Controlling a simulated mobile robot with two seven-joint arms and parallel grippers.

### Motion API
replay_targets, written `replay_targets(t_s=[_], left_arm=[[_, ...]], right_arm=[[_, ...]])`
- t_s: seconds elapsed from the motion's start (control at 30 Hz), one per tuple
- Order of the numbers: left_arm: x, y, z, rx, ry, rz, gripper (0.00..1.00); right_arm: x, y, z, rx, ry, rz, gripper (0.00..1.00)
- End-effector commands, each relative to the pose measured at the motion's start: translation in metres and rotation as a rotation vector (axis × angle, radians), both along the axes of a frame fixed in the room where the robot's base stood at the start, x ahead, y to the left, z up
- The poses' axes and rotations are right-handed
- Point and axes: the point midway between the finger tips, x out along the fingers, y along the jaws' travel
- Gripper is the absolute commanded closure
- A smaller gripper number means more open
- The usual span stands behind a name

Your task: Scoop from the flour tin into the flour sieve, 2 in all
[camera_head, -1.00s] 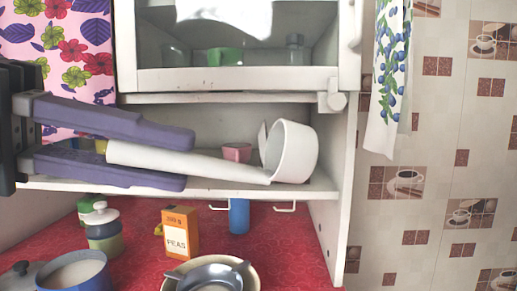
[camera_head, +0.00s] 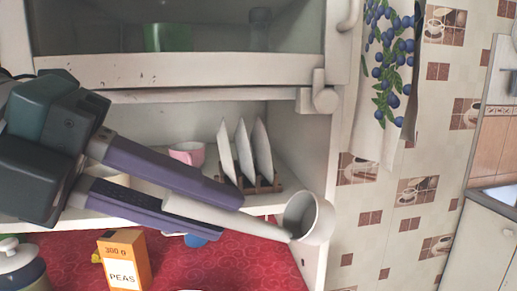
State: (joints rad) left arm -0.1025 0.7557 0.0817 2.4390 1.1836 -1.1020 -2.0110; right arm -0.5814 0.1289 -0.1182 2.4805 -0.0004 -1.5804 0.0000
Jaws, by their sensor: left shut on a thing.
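My left gripper (camera_head: 205,210) is shut on the handle of a white scoop (camera_head: 311,218), which points to the right. The scoop's round cup is in front of the cupboard's right side wall, above the red counter. Its grey inside shows partly, and I see no flour in it, though its bottom is hidden. The flour tin is out of view. At most a pale sliver of the dishes at the front shows at the bottom edge, so I cannot make out the sieve. My right gripper is not in view.
A plate rack with white plates (camera_head: 243,152) and a pink cup (camera_head: 187,153) stand on the shelf behind the scoop. Below are an orange PEAS box (camera_head: 124,262) and a lidded jar (camera_head: 20,267) on the red oilcloth (camera_head: 235,262). A patterned towel (camera_head: 388,60) hangs at right.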

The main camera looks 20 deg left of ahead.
Motion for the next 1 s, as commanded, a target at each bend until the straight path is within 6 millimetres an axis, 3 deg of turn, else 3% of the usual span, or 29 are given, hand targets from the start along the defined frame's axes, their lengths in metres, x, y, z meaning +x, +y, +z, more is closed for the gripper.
replay_targets(t_s=[0.37,0.53,0.8,1.0], left_arm=[[0.007,-0.024,-0.023,0.217,0.247,0.336,1.00],[0.009,-0.021,-0.040,0.293,0.471,0.639,1.00],[0.011,0.035,-0.067,0.237,0.946,1.164,1.00],[0.015,0.068,-0.070,0.162,1.099,1.302,1.00]], right_arm=[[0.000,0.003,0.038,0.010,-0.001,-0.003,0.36],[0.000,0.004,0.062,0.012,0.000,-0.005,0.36],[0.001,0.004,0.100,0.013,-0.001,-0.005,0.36],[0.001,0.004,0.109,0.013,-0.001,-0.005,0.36]])
